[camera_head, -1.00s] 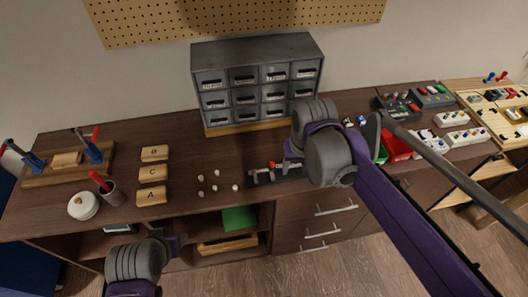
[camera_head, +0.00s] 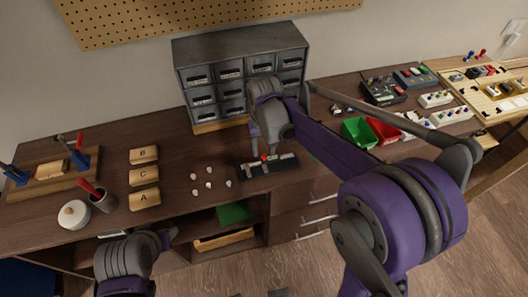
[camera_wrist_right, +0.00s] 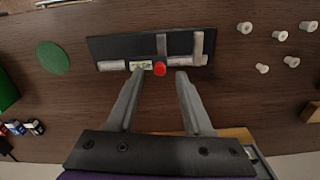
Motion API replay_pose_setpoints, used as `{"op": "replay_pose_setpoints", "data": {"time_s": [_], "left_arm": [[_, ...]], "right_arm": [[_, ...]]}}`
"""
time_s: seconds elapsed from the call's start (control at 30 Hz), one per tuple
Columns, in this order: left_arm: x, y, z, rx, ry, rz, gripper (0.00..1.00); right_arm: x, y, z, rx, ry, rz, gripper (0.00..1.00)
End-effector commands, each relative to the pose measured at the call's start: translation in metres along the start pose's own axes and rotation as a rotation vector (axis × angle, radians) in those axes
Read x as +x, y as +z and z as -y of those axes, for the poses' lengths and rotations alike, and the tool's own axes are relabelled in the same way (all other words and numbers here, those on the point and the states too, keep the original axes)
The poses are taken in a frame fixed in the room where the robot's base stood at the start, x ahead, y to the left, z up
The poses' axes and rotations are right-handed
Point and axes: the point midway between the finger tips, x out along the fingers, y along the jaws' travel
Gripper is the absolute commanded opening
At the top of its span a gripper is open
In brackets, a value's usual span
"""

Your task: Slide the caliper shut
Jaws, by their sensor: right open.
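The caliper (camera_head: 284,160) lies on a dark base on the bench, with a red knob (camera_head: 264,157) on its slider. In the right wrist view, the silver caliper beam (camera_wrist_right: 180,63) runs across the black base (camera_wrist_right: 115,48). Its two jaws stand apart, one above the red knob (camera_wrist_right: 160,69) and one further right. My right gripper (camera_head: 263,148) is open and empty over the caliper; in the wrist view its fingertips (camera_wrist_right: 160,76) lie either side of the red knob. I cannot tell whether they touch anything. My left gripper (camera_head: 168,238) is low in front of the bench, its fingers unclear.
Several white knobs (camera_head: 208,185) lie left of the caliper. A grey drawer cabinet (camera_head: 240,47) stands behind it. Green (camera_head: 359,132) and red (camera_head: 384,131) bins are to the right. Lettered wooden blocks (camera_head: 144,176) and a cup (camera_head: 103,197) are at left.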

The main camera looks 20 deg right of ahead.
Motion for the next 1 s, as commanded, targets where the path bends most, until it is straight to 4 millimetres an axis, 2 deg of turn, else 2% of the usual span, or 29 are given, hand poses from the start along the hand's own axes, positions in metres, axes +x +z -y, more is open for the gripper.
{"op": "replay_pose_setpoints", "data": {"time_s": [0.1, 0.2, 0.47, 0.5, 0.77, 0.8, 1.0], "left_arm": [[0.001, 0.001, 0.000, 0.000, 0.000, 0.001, 0.50], [0.001, 0.001, 0.000, 0.000, 0.000, 0.001, 0.50], [0.001, 0.001, 0.000, 0.000, 0.000, 0.001, 0.50], [0.001, 0.001, 0.000, 0.000, 0.000, 0.001, 0.50], [0.001, 0.001, 0.000, 0.000, 0.000, 0.001, 0.50], [0.001, 0.001, 0.000, 0.000, 0.000, 0.001, 0.50], [0.001, 0.001, 0.000, 0.000, 0.000, 0.001, 0.50]], "right_arm": [[0.013, 0.000, 0.000, 0.000, 0.000, 0.000, 0.51], [0.018, 0.000, 0.000, 0.000, 0.000, 0.000, 0.51], [0.020, 0.000, 0.000, 0.000, 0.000, -0.001, 0.51], [0.020, 0.000, 0.000, 0.000, 0.000, -0.001, 0.49], [0.019, 0.000, 0.000, 0.000, 0.000, 0.000, 0.02], [0.019, 0.000, 0.000, 0.000, 0.000, 0.000, 0.00], [0.019, 0.000, 0.000, 0.000, 0.000, 0.000, 0.00]]}}
